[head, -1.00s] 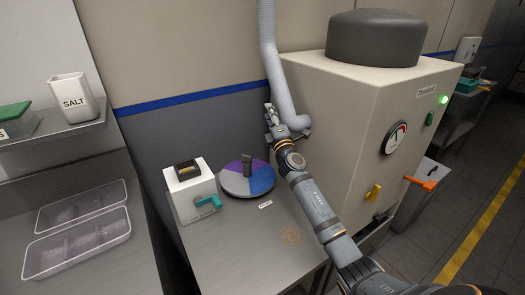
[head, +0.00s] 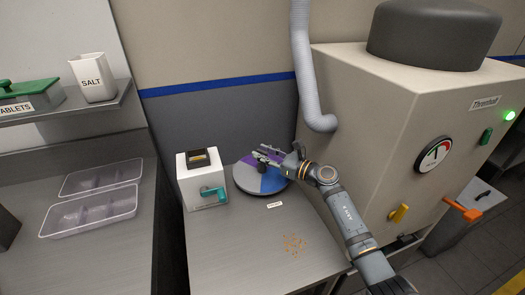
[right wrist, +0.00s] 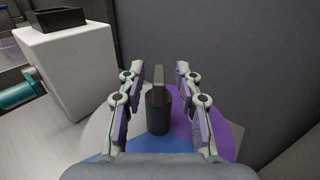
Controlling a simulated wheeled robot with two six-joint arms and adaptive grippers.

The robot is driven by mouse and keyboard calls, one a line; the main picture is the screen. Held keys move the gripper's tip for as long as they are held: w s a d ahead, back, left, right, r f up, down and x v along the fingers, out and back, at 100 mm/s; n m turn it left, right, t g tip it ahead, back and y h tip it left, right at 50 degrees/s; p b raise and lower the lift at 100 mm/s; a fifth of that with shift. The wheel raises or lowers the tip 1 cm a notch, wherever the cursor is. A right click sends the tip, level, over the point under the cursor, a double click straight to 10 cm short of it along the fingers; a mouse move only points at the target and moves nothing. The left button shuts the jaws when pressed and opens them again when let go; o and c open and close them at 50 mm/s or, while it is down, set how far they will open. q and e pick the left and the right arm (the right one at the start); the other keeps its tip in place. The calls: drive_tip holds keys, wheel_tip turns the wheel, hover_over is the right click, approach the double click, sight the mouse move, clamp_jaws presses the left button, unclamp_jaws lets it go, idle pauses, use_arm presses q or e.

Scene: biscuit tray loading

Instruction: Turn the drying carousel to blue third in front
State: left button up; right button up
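The drying carousel (head: 244,181) is a round disc with grey, blue and purple thirds on the steel bench. In the head view its blue third (head: 271,182) faces the front right, grey lies to the left and purple at the back. A dark upright post (right wrist: 158,108) stands at its middle. My right gripper (head: 266,155) is over the disc; in the right wrist view its two fingers (right wrist: 159,110) are open on either side of the post, with gaps on both sides. My left gripper is in neither current view.
A white box with a teal lever (head: 211,193) stands close left of the carousel. A small label (head: 274,205) and scattered crumbs (head: 293,244) lie in front. The large beige machine (head: 372,130) stands to the right. The bench front is otherwise clear.

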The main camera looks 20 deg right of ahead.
drive_tip(key=shift+w+a, duration=0.25)
drive_tip(key=shift+a, duration=0.05)
drive_tip(key=shift+d, duration=0.1)
clamp_jaws()
